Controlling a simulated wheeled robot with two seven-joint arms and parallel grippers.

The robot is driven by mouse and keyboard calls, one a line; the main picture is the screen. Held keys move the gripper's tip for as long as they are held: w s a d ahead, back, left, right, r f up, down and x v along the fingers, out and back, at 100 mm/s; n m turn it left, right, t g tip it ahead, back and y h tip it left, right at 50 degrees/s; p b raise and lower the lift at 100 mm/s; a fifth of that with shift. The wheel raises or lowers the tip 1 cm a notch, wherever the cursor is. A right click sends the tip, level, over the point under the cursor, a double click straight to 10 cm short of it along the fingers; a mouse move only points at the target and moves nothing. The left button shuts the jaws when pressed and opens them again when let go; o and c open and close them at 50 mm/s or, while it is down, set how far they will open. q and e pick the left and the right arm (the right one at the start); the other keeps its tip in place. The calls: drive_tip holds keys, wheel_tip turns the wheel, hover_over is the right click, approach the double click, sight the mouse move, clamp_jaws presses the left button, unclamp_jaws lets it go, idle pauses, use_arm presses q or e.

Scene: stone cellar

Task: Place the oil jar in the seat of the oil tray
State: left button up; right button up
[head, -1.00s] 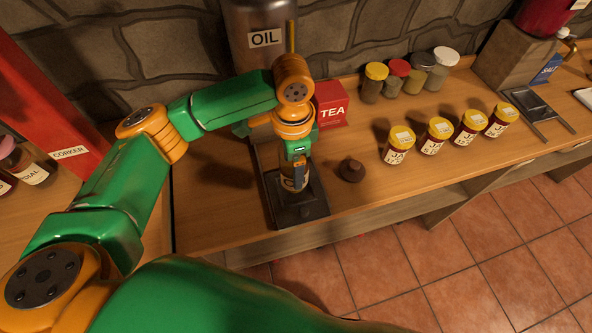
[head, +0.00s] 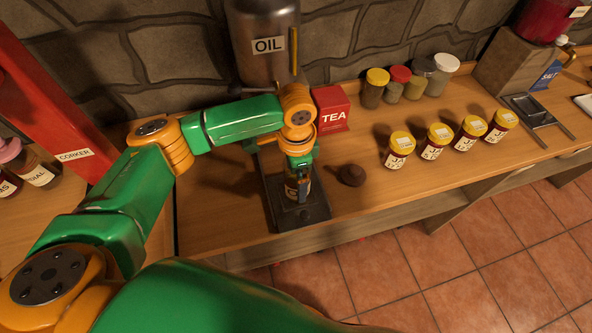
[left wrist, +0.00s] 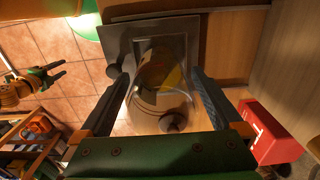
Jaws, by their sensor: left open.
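The oil jar (head: 291,190), with a pale label and amber contents, stands on the dark metal oil tray (head: 308,213) at the counter's front edge. In the left wrist view the jar (left wrist: 158,92) is between the two fingers of my left gripper (left wrist: 160,98), over the tray (left wrist: 117,42). My left gripper (head: 298,178) is open around the jar's upper part, coming from above. The jar's base and the tray's seat are partly hidden, so I cannot tell how it sits. My right gripper (left wrist: 56,75) shows small at the wrist view's left, open and empty over the floor.
The steel oil tank (head: 265,65) stands behind the tray. A red tea box (head: 331,108) and a small dark stopper (head: 351,175) are to its right, then several yellow-lidded jars (head: 398,150). A red corker (head: 45,95) stands at left. Counter left of the tray is clear.

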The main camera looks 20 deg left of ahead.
use_arm(q)
wheel_tip(320, 180, up, 12)
drive_tip(key=shift+b, duration=0.35)
